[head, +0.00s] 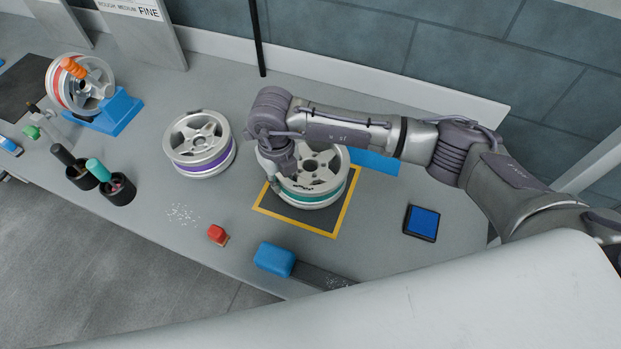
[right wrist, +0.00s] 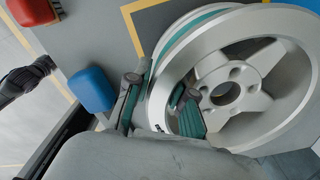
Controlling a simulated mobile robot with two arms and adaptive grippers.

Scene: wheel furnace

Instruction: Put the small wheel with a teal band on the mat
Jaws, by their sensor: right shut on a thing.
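The small wheel with a teal band (head: 312,192) lies roughly flat over the dark mat with a yellow border (head: 313,220). The mat's front and right border show; its back is hidden by the wheel and my arm. I cannot tell whether the wheel rests fully on the mat. My right gripper (head: 283,170) is shut on the wheel's left rim. In the right wrist view, its fingers (right wrist: 160,108) pinch the rim of the wheel (right wrist: 245,85), one outside and one inside. A dark part at that view's left edge may be my left gripper (right wrist: 30,76); its fingers are unclear.
A purple-banded wheel (head: 199,147) lies left of the mat. A blue pad (head: 422,223) lies right.

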